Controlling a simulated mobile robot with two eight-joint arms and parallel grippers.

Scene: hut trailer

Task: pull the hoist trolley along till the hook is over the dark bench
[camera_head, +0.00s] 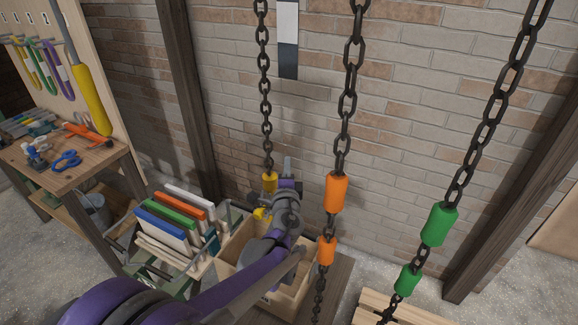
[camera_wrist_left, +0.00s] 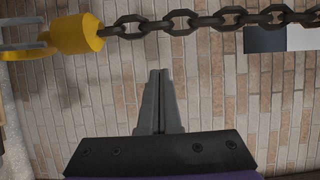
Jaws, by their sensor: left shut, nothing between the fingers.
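A dark chain (camera_head: 265,100) hangs at the middle left with a yellow hook block (camera_head: 269,183) at its lower end. In the left wrist view the yellow block (camera_wrist_left: 78,35) and its chain (camera_wrist_left: 190,22) run across the top. My left gripper (camera_head: 287,162) is just right of the block in the head view. Its fingers (camera_wrist_left: 160,75) are shut with nothing between them and appear apart from the chain. The hoist trolley is out of view above. I cannot tell which surface is the dark bench. My right gripper is not in view.
A chain with orange sleeves (camera_head: 335,193) and one with green sleeves (camera_head: 438,224) hang to the right. Below stand a rack of coloured boards (camera_head: 175,222) and a wooden crate (camera_head: 232,272). A tool-covered workbench (camera_head: 92,158) is at left. A brick wall (camera_head: 420,120) is behind.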

